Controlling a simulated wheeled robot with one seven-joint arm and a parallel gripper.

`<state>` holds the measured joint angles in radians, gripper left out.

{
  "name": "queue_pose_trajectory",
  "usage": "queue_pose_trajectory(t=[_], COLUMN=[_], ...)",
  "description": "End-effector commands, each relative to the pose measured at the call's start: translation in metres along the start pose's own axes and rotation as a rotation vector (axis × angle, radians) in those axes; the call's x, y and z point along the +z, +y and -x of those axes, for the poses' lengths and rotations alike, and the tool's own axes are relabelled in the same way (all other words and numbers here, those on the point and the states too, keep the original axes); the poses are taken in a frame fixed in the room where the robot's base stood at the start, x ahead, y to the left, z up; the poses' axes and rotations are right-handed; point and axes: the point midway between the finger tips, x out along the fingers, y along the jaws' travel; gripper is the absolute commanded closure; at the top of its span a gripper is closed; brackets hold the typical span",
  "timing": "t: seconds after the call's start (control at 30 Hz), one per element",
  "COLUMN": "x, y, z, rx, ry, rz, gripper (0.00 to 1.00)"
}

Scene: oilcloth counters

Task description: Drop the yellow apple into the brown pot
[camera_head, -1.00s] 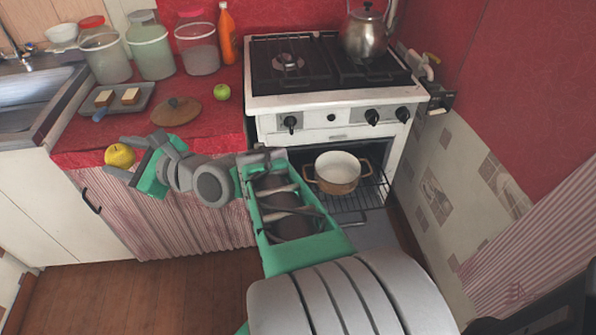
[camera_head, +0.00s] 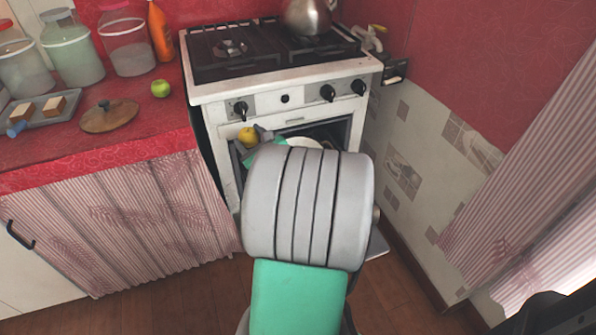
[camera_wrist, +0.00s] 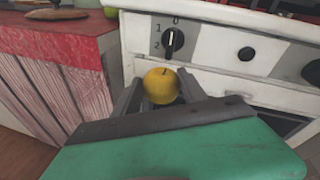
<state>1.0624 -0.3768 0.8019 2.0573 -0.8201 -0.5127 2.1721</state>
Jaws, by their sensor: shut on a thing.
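The yellow apple (camera_head: 247,136) is held in my gripper (camera_head: 256,136), in front of the stove's upper front in the head view. In the wrist view the apple (camera_wrist: 161,86) sits between the two fingers of my gripper (camera_wrist: 158,88), which is shut on it. The brown pot is mostly hidden behind my arm in the head view; only a bit of its pale inside (camera_head: 305,142) shows at the oven opening. The pot is not visible in the wrist view.
The stove (camera_head: 290,90) has its oven open, with knobs along its front. A kettle (camera_head: 308,16) stands on top. A green apple (camera_head: 160,88), a lid (camera_head: 109,116) and a tray (camera_head: 58,105) rest on the red counter (camera_head: 150,128) at left.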

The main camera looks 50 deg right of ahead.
Motion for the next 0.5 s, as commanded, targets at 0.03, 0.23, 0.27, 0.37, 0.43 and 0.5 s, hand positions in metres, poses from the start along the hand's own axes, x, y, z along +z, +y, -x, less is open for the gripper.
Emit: queue_pose_trajectory(t=[0.03,0.23,0.27,0.37,0.43,0.5], x=[-0.012,-0.057,-0.061,-0.069,-0.072,-0.076], y=[-0.024,-0.113,-0.123,-0.148,-0.155,-0.156], z=[-0.005,-0.006,-0.005,-0.001,0.0,0.0], rx=[-0.056,-0.273,-0.299,-0.361,-0.38,-0.385], ry=[0.014,0.085,0.091,0.103,0.107,0.108], rz=[-0.002,-0.035,-0.039,-0.048,-0.05,-0.052], gripper=[0.93,0.93,0.93,0.93,0.93,0.93])
